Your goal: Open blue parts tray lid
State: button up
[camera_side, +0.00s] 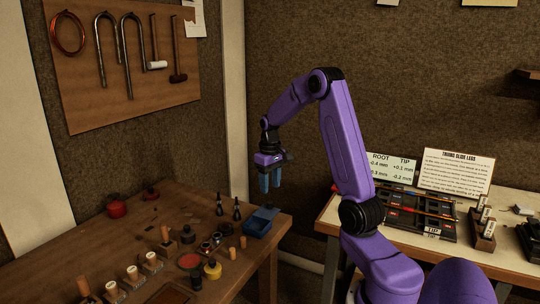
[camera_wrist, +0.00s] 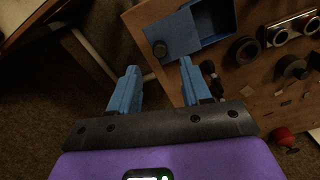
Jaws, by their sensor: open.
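The blue parts tray (camera_side: 256,228) stands near the right edge of the wooden bench. I see no contact.
Two dark pointed tools (camera_side: 237,209) stand left of the tray. Several small jars, corks and wooden blocks crowd the bench (camera_side: 150,220). A red pot (camera_side: 116,208) is at the back left. A second table (camera_side: 500,253) with a slotted dark tray is at right.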

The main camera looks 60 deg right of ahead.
aim_at(270, 202)
notch_tip(270, 202, up, 11)
dwell(0.3)
dwell(0.4)
jog(key=s+a+f+n, duration=0.1)
jog(key=s+a+n, duration=0.15)
jog(key=a, duration=0.95)
jog(key=s+a+f+n, duration=0.1)
jog(key=a+n, duration=0.3)
jog(key=a, duration=0.7)
jog(key=s+a+f+n, duration=0.2)
jog(key=s+a+n, duration=0.2)
jog(key=s, duration=0.6)
jog(key=s+a+f+n, duration=0.3)
jog(key=s+a+n, duration=0.2)
jog(key=s, duration=0.6)
jog(key=shift+s+a+f, duration=0.3)
jog(key=shift+a, duration=0.1)
